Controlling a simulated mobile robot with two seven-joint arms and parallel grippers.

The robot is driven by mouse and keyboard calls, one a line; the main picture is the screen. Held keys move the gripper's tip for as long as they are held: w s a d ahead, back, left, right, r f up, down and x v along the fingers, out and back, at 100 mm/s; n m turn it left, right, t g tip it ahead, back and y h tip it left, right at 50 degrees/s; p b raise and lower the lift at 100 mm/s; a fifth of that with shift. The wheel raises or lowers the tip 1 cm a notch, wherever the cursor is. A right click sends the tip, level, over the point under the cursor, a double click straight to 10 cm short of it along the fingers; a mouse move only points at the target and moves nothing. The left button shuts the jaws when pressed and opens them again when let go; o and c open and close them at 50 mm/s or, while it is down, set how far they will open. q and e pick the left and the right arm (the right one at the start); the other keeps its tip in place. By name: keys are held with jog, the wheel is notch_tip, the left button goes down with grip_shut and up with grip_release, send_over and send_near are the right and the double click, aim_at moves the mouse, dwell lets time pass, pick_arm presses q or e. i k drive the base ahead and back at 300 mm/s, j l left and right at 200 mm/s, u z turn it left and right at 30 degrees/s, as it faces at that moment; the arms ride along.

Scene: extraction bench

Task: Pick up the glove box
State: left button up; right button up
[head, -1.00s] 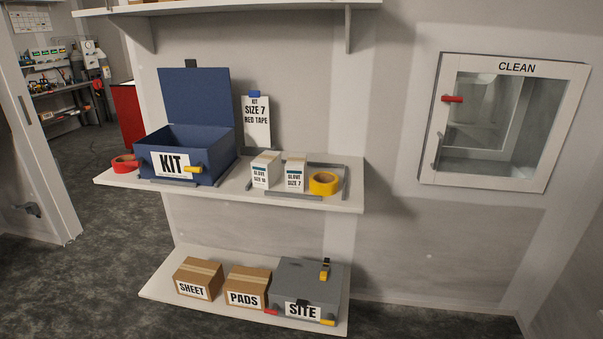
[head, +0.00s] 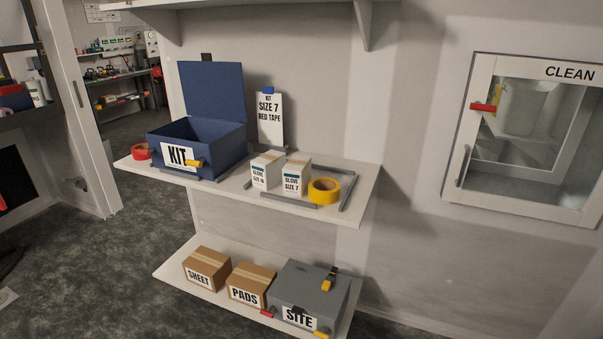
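Two small white glove boxes stand upright side by side on the upper shelf. The right one (head: 296,177) is labelled GLOVE SIZE 7. The left one (head: 266,171) is also labelled GLOVE, with a different size that is hard to read. A card (head: 270,118) behind them on the wall reads KIT, SIZE 7, RED TAPE. The open blue box (head: 230,150) labelled KIT stands to their left, its lid raised; its inside looks empty from here. Neither of my grippers is in view.
Yellow tape (head: 324,191) lies right of the glove boxes, inside a low grey rail (head: 348,192). Red tape (head: 141,151) lies left of the kit. The lower shelf (head: 165,273) holds SHEET (head: 207,268), PADS (head: 251,285) and SITE (head: 308,290) boxes. A CLEAN cabinet (head: 482,68) is shut at right.

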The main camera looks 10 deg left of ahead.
aim_at(296, 172)
jog(key=i+l+u, duration=0.2)
jog(key=i+l, duration=0.5)
jog(key=l, duration=0.1)
